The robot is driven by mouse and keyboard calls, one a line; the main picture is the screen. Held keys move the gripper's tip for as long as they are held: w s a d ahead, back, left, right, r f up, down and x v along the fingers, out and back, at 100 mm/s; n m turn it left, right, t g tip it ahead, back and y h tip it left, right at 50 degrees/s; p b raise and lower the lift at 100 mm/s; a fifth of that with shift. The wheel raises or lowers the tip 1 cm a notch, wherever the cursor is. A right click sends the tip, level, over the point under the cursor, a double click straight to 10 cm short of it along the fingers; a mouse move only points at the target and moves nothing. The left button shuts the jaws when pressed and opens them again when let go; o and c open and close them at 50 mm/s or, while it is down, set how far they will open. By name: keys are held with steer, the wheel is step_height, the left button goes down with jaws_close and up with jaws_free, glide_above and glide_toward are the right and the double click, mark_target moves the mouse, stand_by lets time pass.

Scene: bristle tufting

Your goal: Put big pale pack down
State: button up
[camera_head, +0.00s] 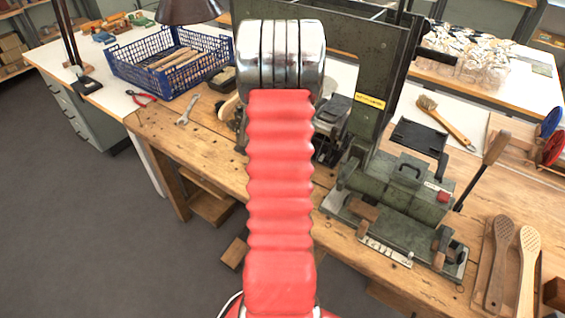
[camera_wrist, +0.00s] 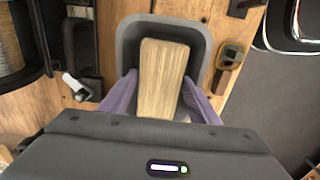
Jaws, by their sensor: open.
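The big pale pack (camera_wrist: 163,78), a tan, straw-coloured block of bristles, lies in a grey tray (camera_wrist: 123,45) in the wrist view. My gripper (camera_wrist: 160,84) is open, with one purple finger on each side of the pack's lower half. Small gaps seem to show between the fingers and the pack. In the head view my red arm covers the gripper, and I cannot make out the pack or tray there.
A green tufting machine (camera_head: 405,190) stands on the wooden workbench (camera_head: 200,145). A blue crate (camera_head: 150,80), a wrench (camera_head: 188,108) and red pliers (camera_head: 141,97) lie to the left. Wooden brush backs (camera_head: 525,265) lie at the right. A small clamp-like part (camera_wrist: 229,64) sits beside the tray.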

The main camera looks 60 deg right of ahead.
step_height(320, 180, up, 11)
steer(key=shift+r, duration=0.2)
stand_by(0.3)
stand_by(0.4)
steer(key=w+a+r+t+h, duration=0.1)
steer(key=w+a+r, duration=0.3)
steer(key=a, duration=0.5)
steer(key=w+a+r+n+t, duration=0.1)
steer(key=w+a+r, duration=0.3)
steer(key=a, duration=0.5)
steer(key=w+a+r+h, duration=0.1)
steer(key=w+a+r, duration=0.25)
steer(key=a, duration=0.45)
steer(key=s+a+t+y, duration=0.1)
steer(key=s+a, duration=0.2)
steer(key=a, duration=0.9)
steer(key=s+a+r+t+y, duration=0.1)
steer(key=s+a, duration=0.3)
steer(key=a, duration=0.8)
steer(key=shift+n+t, duration=0.4)
steer(key=shift+t, duration=0.4)
